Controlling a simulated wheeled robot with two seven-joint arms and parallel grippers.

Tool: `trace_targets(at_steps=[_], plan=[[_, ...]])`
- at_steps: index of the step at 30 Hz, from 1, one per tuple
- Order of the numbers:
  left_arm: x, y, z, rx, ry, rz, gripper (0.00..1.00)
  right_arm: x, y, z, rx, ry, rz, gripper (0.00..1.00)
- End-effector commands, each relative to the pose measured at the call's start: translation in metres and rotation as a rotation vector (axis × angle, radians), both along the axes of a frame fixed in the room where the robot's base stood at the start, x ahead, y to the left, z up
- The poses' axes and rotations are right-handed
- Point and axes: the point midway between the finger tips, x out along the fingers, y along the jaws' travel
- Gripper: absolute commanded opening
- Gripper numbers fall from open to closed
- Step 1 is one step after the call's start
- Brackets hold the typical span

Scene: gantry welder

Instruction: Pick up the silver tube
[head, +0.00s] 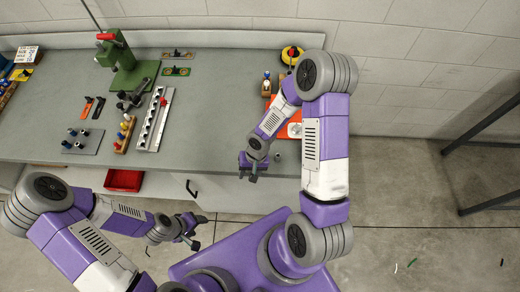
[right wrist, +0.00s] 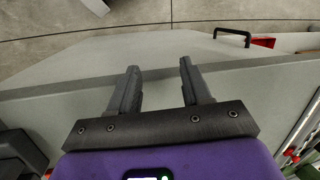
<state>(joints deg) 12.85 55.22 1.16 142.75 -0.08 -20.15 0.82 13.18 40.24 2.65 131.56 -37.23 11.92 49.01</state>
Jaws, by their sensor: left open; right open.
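A small grey cylinder (head: 277,157) stands on the bench near its front edge in the head view, and it may be the silver tube; it is too small to be sure. My right gripper (head: 249,176) is open and empty just left of that cylinder, at the bench's front edge. In the right wrist view the two fingers of my right gripper (right wrist: 158,88) are apart with nothing between them, and no tube shows there. My left gripper (head: 193,232) is open and empty, in front of the bench and away from it.
The grey bench (head: 215,110) has free room in its middle. A green press (head: 120,60), a long rack (head: 153,120) and a tray with small parts (head: 82,142) stand on its left. A red bin (head: 123,180) is under the edge. A yellow round thing (head: 291,54) is at the back.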

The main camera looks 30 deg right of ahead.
Motion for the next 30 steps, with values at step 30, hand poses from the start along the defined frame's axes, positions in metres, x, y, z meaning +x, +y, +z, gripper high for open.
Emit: trace_targets(at_steps=[30], plan=[[0.0,0.0,0.025,0.001,0.001,0.001,0.59,0.041,-0.075,-0.008,-0.264,-0.021,-0.147,0.48]])
